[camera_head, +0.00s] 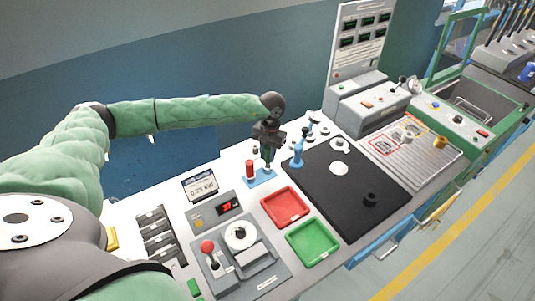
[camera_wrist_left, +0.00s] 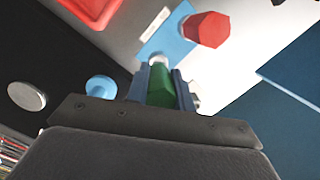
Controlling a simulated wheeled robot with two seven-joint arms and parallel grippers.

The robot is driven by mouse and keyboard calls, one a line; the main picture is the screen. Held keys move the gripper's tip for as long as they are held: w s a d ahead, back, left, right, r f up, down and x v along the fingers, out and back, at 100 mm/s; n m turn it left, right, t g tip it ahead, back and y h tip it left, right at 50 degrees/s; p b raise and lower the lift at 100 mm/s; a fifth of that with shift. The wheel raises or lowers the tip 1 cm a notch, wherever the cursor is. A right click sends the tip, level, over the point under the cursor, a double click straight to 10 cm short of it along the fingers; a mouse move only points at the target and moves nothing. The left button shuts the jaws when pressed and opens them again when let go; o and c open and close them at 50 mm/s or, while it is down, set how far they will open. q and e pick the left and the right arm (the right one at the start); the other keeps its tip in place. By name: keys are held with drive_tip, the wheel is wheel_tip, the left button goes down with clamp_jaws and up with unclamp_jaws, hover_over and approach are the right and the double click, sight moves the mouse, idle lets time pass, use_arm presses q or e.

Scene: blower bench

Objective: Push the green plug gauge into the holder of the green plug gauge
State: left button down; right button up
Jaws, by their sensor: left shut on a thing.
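My left gripper (camera_head: 268,153) is above the blue holder (camera_head: 262,181) near the back edge of the bench. In the left wrist view its two fingers (camera_wrist_left: 160,85) are shut on the green plug gauge (camera_wrist_left: 161,88), one on each side of it. The pale end of the gauge points at the blue holder plate (camera_wrist_left: 165,42). Whether that end is inside the holder or just above it I cannot tell. A red plug gauge (camera_head: 250,169) stands at the left part of the holder; it also shows in the left wrist view (camera_wrist_left: 207,29). My right gripper is not in view.
A blue stand (camera_head: 297,155) is close to the right of the gripper, beside a black mat (camera_head: 335,200). A red tray (camera_head: 285,206) and a green tray (camera_head: 314,243) lie in front. A small display (camera_head: 200,186) stands to the left.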

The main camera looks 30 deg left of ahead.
sight(268, 160)
use_arm(q)
drive_tip(key=shift+f+b, duration=1.2)
drive_tip(key=shift+f, duration=0.05)
drive_tip(key=shift+f+b, duration=0.35)
drive_tip(key=shift+b, duration=0.2)
idle(1.2)
drive_tip(key=c, duration=1.1)
unclamp_jaws()
drive_tip(key=shift+w+r, duration=0.2)
drive_tip(key=shift+r, duration=1.1)
drive_tip(key=shift+w+r, duration=0.2)
drive_tip(key=shift+r, duration=1.05)
drive_tip(key=shift+w+r, duration=0.2)
drive_tip(key=shift+r, duration=1.1)
